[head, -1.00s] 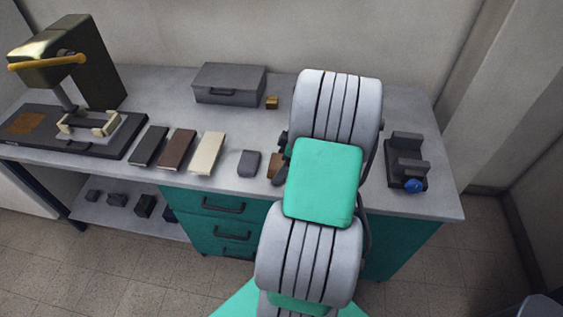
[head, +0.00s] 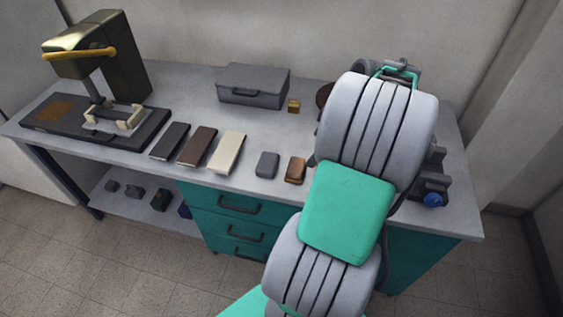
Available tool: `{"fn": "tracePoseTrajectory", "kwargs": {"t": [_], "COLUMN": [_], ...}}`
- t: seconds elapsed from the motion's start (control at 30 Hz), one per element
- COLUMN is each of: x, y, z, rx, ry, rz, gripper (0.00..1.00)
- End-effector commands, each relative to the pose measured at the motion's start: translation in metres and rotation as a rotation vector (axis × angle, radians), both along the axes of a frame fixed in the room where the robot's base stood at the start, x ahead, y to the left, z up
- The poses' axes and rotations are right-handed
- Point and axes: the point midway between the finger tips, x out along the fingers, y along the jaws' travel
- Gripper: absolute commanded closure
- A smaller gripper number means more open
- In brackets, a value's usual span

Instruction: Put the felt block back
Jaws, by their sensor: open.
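A grey rounded block (head: 267,165) lies near the front edge of the bench. A brown block (head: 295,170) lies just right of it; I cannot tell which of them is felt. My arm covers the bench right of the brown block. Part of my wrist and gripper (head: 400,70) shows past the top of the arm, over the back of the bench. Its fingertips are hidden, and I see nothing held in it. The gripper is apart from both blocks.
Dark, brown and cream covers (head: 229,152) lie left of the blocks. A press (head: 95,60) stands at the far left. A grey box (head: 253,85) and a brass cube (head: 293,106) are at the back. A dark fixture with a blue knob (head: 433,199) is at the right.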

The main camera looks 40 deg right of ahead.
Motion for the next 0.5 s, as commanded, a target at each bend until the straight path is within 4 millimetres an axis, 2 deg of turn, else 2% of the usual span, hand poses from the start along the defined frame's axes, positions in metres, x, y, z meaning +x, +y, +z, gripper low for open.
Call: {"fn": "tracePoseTrajectory", "kwargs": {"t": [0.07,0.17,0.27,0.3,0.4,0.5], "x": [0.009,0.032,0.05,0.051,0.04,0.017], "y": [0.014,0.057,0.128,0.158,0.227,0.276], "z": [0.004,0.015,0.027,0.03,0.036,0.036], "rx": [-0.002,-0.009,-0.025,-0.033,-0.05,-0.053], "ry": [0.013,0.053,0.102,0.118,0.132,0.119], "rz": [-0.01,-0.066,-0.172,-0.223,-0.362,-0.49], "gripper": [0.02,0.02,0.02,0.02,0.02,0.02]}}
